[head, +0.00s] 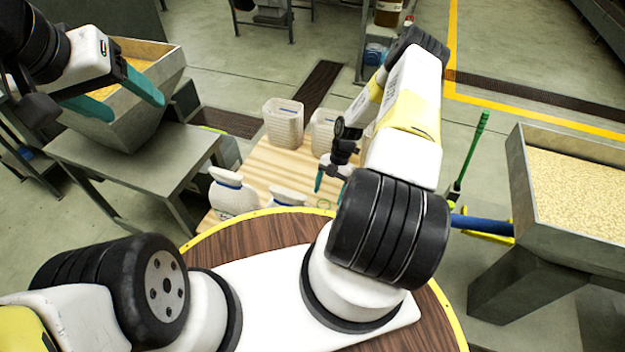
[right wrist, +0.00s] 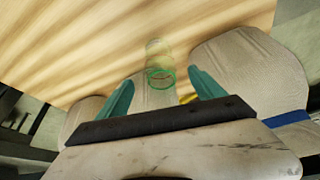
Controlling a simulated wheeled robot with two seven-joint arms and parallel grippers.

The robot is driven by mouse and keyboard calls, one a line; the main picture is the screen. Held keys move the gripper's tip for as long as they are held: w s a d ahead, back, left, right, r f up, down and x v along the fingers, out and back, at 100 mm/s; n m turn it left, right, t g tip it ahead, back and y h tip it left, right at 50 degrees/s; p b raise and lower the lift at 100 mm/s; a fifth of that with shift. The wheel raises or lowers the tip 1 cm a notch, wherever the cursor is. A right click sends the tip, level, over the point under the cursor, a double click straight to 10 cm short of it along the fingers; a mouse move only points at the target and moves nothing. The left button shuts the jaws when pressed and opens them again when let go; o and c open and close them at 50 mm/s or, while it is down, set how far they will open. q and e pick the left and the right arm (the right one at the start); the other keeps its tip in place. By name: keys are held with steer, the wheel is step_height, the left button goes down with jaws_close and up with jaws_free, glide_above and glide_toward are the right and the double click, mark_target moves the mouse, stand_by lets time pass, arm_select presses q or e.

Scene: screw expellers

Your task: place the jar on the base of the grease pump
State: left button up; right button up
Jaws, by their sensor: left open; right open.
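A small see-through jar (right wrist: 160,72) with a green rim and a pale yellowish body is on the pale wooden table (right wrist: 100,40), in the right wrist view. A green ring at the table's front edge (head: 323,203) in the head view may be the same jar. My right gripper (right wrist: 160,80) is open, its teal fingers on either side of the jar in that picture; I cannot tell how far off it is. In the head view the right gripper (head: 323,182) is mostly hidden by my arm. My left gripper (head: 135,108) is open and empty at upper left. I cannot make out the grease pump's base.
Whitish containers (head: 232,194) (head: 288,195) stand by the table's near side. Two white baskets (head: 283,122) (head: 322,128) stand toward its back. Grain-filled metal hoppers (head: 128,110) (head: 555,170) flank the table. A green-handled tool (head: 470,155) stands at right. The table's middle looks clear.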

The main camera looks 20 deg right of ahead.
mark_target(327, 200)
steer(key=x, duration=0.6)
steer(key=shift+s+f, duration=0.1)
steer(key=shift+f, duration=0.2)
steer(key=shift+a, duration=0.1)
jaws_close()
steer(key=shift+r, duration=0.1)
